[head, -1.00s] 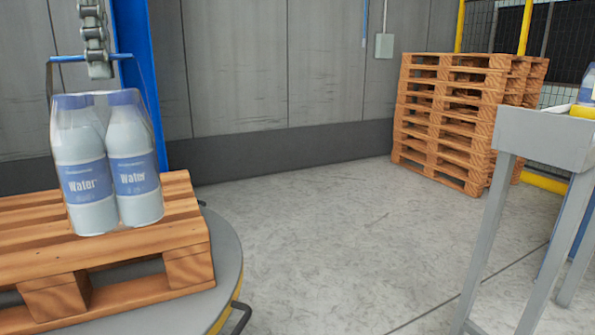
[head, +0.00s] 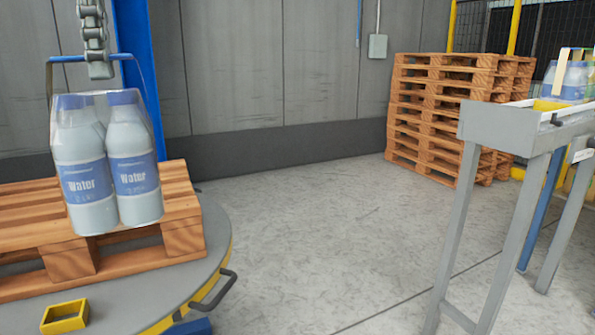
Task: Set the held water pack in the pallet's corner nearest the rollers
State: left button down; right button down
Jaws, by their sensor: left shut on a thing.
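The water pack (head: 107,180), wrapped bottles with blue caps and a blue carry handle, hangs upright at the left. My left gripper (head: 100,69) is above it, shut on the handle. The pallet (head: 180,205) lies behind the pack on a round grey turntable (head: 215,255). The pack overlaps the pallet's right front part in the picture; I cannot tell whether it touches the boards. The roller stand (head: 515,128) is at the right, with its roller surface mostly hidden. My right gripper is not in view.
A tall stack of pallets (head: 440,115) stands at the back right. Another water pack (head: 572,80) is on the roller stand. A small yellow frame (head: 64,317) lies on the turntable, and a dark handle (head: 215,290) sticks out from its edge. The middle floor is clear.

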aim_at(146, 223)
pick_arm(q)
jog(key=shift+s+d, duration=0.1)
jog(key=shift+s, duration=0.05)
jog(key=shift+s+d+f, duration=0.1)
jog(key=shift+s+f, duration=0.15)
jog(key=shift+d+f+m, duration=0.1)
jog(key=shift+f+m, duration=0.3)
jog(key=d+f+m, duration=0.1)
jog(key=f+m, duration=0.2)
jog(key=f, duration=0.4)
jog(key=s+d+f+m, duration=0.1)
jog(key=f+m, duration=0.3)
jog(key=f, duration=0.3)
jog(key=d+f+m, duration=0.1)
jog(key=f+m, duration=0.3)
jog(key=f, duration=0.3)
jog(key=shift+s, duration=0.15)
jog(key=s+d+f+m, duration=0.1)
jog(key=d+f+m, duration=0.2)
jog(key=f+m, duration=0.8)
notch_tip(146, 223, down, 9)
jog(key=shift+f, duration=0.1)
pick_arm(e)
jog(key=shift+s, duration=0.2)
pick_arm(q)
jog(key=shift+s+f, duration=0.1)
